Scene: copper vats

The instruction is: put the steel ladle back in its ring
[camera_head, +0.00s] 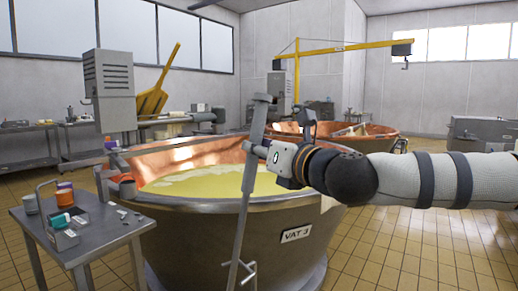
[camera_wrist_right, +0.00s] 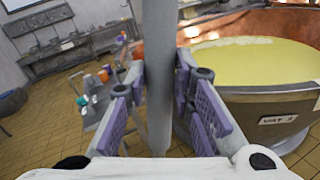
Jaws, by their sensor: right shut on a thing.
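My right gripper (camera_head: 268,152) is shut on a long grey shaft, which I take to be the handle of the steel ladle (camera_head: 249,190). The shaft stands nearly upright, slightly tilted, in front of vat 3 (camera_head: 297,234). In the right wrist view, the purple-padded fingers (camera_wrist_right: 160,100) stand on either side of the ladle shaft (camera_wrist_right: 160,75). I cannot make out the ladle's bowl or clearly identify its ring. My left gripper is not in view.
The vat holds yellow liquid (camera_head: 200,182). A small steel table (camera_head: 85,238) with cups and a caddy (camera_head: 62,236) stands at the left. A yellow paddle (camera_head: 155,100) rises behind the vat. Another copper vat (camera_head: 375,137) is farther back. Tiled floor (camera_head: 430,250) is open at the right.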

